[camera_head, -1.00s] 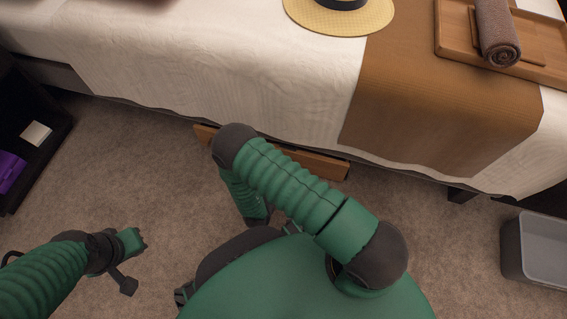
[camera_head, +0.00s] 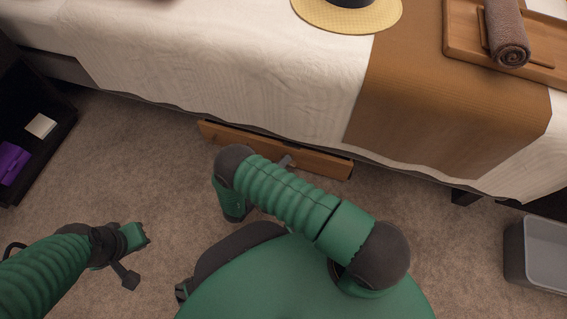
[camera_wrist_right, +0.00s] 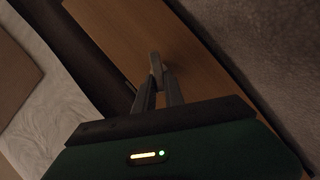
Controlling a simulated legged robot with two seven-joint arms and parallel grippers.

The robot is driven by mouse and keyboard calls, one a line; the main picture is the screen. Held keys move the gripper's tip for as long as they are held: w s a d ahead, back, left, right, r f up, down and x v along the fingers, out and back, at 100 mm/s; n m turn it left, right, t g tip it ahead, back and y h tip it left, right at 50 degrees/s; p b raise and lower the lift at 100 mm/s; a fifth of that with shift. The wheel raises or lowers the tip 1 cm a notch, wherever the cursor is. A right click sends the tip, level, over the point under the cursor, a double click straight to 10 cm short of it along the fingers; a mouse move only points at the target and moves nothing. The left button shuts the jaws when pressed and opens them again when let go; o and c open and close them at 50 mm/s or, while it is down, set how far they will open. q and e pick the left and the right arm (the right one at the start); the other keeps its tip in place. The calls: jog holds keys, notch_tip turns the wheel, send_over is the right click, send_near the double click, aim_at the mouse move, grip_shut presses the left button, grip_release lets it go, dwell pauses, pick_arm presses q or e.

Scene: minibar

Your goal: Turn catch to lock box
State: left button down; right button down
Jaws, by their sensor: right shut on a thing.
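The wooden box (camera_head: 318,164) shows as a long brown front under the bed's edge in the head view. In the right wrist view its wooden face (camera_wrist_right: 195,65) fills the middle.
The bed (camera_head: 230,70) with white and brown covers overhangs the box. A hat (camera_head: 348,15) and a wooden tray (camera_head: 462,45) with a rolled towel (camera_head: 507,35) lie on it. A grey bin (camera_head: 540,255) stands at right, a dark shelf at left. Carpet is open between.

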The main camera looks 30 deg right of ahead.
jog(key=shift+w+a+f+n+h+b, duration=0.1)
jog(key=shift+f+n+h, duration=0.2)
jog(key=shift+n, duration=0.55)
jog(key=shift+w+a+f+n+h+b, duration=0.1)
jog(key=shift+n+h, duration=0.35)
jog(key=shift+n, duration=0.35)
jog(key=shift+w+a+f+n+h+b, duration=0.1)
jog(key=shift+f+n+h, duration=0.2)
jog(key=shift+n, duration=0.55)
jog(key=c, duration=1.4)
grip_release()
jog(key=shift+s, duration=0.1)
jog(key=shift+c, duration=0.2)
jog(key=shift+d+r, duration=0.1)
